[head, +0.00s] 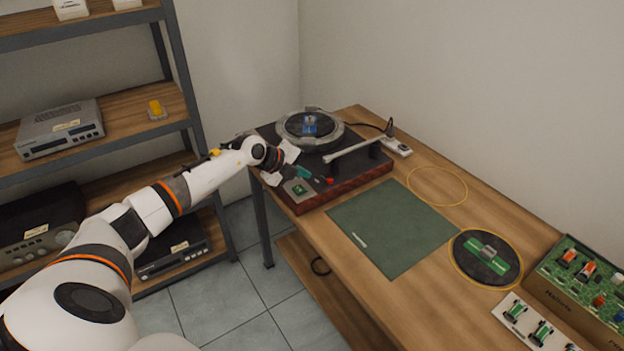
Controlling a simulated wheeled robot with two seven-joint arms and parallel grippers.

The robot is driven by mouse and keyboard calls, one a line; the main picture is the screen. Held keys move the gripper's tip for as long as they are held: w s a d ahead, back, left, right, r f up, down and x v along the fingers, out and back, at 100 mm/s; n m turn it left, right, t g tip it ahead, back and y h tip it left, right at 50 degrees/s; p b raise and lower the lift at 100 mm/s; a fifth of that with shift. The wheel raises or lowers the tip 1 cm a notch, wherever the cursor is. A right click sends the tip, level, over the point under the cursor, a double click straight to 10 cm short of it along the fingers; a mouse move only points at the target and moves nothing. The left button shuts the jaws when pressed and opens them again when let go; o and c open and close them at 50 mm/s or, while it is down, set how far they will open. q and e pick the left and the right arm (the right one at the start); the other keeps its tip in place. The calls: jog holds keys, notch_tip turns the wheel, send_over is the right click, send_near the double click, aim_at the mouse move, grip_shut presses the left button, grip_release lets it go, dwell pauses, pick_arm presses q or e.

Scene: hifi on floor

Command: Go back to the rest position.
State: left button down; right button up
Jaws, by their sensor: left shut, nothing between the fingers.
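My left arm comes in from the lower left and reaches to the turntable (340,192) at the back of the workbench. My left gripper (284,167) is over the turntable's near left corner, shut and empty. A green and red tool-like item (310,174) and a small green board (299,188) lie close to its fingers on the turntable. Whether the fingers touch anything there is too small to tell. My right gripper does not show.
The wooden bench holds a green mat (393,229), a black disc (486,257), a yellow belt ring (437,186), a white parts tray (535,326) and a box of circuit boards (588,283). A shelf (150,95) with hi-fi units stands left. Tiled floor (240,285) is clear between.

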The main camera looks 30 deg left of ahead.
pick_arm(q)
jog(key=shift+s+a+r, duration=0.35)
jog(key=shift+s+r, duration=0.05)
dwell(0.4)
